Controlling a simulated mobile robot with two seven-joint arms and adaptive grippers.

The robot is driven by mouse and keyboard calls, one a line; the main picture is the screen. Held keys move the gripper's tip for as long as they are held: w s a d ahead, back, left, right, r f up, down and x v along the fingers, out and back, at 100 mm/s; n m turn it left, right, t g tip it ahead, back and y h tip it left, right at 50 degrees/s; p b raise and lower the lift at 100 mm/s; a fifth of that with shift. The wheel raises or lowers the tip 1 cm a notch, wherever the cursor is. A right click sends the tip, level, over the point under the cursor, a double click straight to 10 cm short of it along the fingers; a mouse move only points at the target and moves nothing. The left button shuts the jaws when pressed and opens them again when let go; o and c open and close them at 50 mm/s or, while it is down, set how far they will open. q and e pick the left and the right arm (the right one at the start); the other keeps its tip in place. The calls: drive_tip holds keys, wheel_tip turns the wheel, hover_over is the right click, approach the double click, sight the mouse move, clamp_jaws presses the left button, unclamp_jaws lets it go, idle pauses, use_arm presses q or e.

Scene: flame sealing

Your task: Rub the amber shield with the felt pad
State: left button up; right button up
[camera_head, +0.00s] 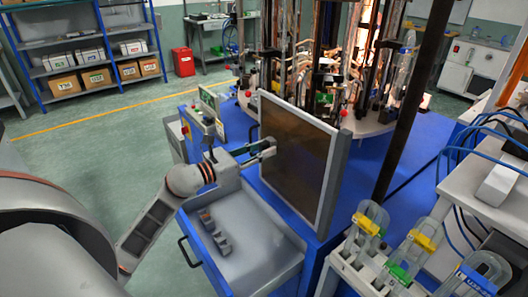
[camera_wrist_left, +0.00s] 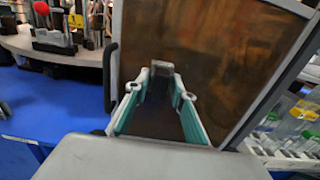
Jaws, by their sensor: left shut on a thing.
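The amber shield (camera_head: 293,165) is a dark brown, see-through panel in a grey frame, standing upright on the blue machine base. It fills much of the left wrist view (camera_wrist_left: 215,50), where its surface looks streaked. My left gripper (camera_head: 266,148) is in front of the shield's left part, with its fingers pointing at the panel. In the left wrist view my left gripper (camera_wrist_left: 162,86) is shut on a small dark grey block, which looks like the felt pad (camera_wrist_left: 162,70). The pad is at or very close to the panel; contact cannot be told. My right gripper is not in view.
An open grey drawer (camera_head: 255,252) with small grey blocks (camera_head: 217,238) lies below my left arm. A rack of clear padlock-like pieces with coloured labels (camera_head: 397,273) stands at the lower right. A black handle (camera_wrist_left: 109,78) is beside the shield's left edge.

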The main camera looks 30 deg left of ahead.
use_arm(q)
drive_tip(key=shift+r+p, duration=0.4)
drive_tip(key=shift+r, duration=0.25)
drive_tip(key=shift+s+d+p, duration=0.35)
drive_tip(key=shift+d+p, duration=0.35)
drive_tip(key=shift+d, duration=0.2)
drive_tip(key=shift+s+d+p, duration=0.35)
drive_tip(key=shift+d+p, duration=0.35)
drive_tip(key=shift+d, duration=0.15)
drive_tip(key=shift+s+d+f, duration=0.1)
drive_tip(key=shift+s+d, duration=0.1)
drive_tip(key=shift+d, duration=0.25)
drive_tip(key=shift+s+d+f, duration=0.1)
drive_tip(key=shift+s+d, duration=0.05)
drive_tip(key=shift+d, duration=0.25)
drive_tip(key=shift+s+d+r, duration=0.1)
drive_tip(key=shift+s+d, duration=0.15)
drive_tip(key=shift+d, duration=0.4)
drive_tip(key=shift+s+d, duration=0.25)
drive_tip(key=shift+d, duration=0.4)
drive_tip(key=shift+s, duration=0.1)
drive_tip(key=shift+s+a, duration=0.1)
drive_tip(key=shift+s, duration=0.1)
approach(292, 155)
drive_tip(key=shift+a+b, duration=0.15)
drive_tip(key=shift+b, duration=0.15)
